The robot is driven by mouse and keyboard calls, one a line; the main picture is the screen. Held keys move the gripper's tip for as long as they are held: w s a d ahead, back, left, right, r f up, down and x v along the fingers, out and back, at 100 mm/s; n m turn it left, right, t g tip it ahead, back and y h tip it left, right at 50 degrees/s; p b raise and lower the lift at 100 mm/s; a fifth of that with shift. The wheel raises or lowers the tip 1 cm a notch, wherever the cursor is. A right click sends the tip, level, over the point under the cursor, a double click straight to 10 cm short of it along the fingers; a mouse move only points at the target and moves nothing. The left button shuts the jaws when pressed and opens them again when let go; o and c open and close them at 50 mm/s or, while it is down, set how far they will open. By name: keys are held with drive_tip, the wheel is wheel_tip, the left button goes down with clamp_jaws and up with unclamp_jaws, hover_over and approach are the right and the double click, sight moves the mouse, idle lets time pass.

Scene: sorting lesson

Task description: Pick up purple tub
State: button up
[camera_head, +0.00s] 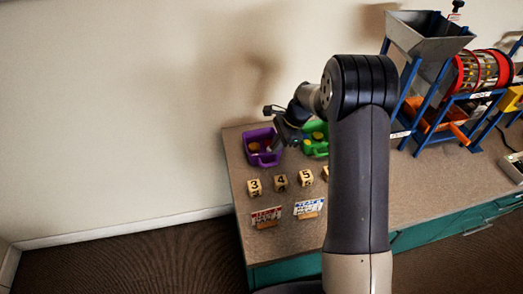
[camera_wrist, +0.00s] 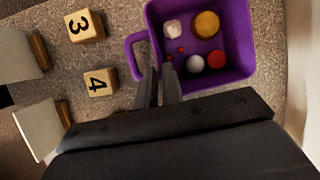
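The purple tub (camera_head: 262,147) stands at the far left corner of the counter in the head view. The wrist view shows the purple tub (camera_wrist: 236,72) from above, with its handle on the left. Inside it lie a white piece, a gold disc, a grey ball, a red ball and small red bits. My gripper (camera_head: 281,138) is at the tub's right side in the head view. In the wrist view my gripper (camera_wrist: 160,72) has its two narrow fingers apart, at the tub's wall beside the handle. Whether the fingers touch the wall is unclear.
A green tub (camera_head: 316,146) stands close to the right of my gripper. Wooden number blocks (camera_head: 254,187) and label cards (camera_head: 308,207) stand in front. A blue-framed hopper machine (camera_head: 428,38) is at the back right. A wall is behind the counter.

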sight(269, 159)
drive_tip(key=shift+x, duration=2.75)
drive_tip(key=shift+a, duration=0.1)
drive_tip(key=shift+r, duration=0.1)
clamp_jaws()
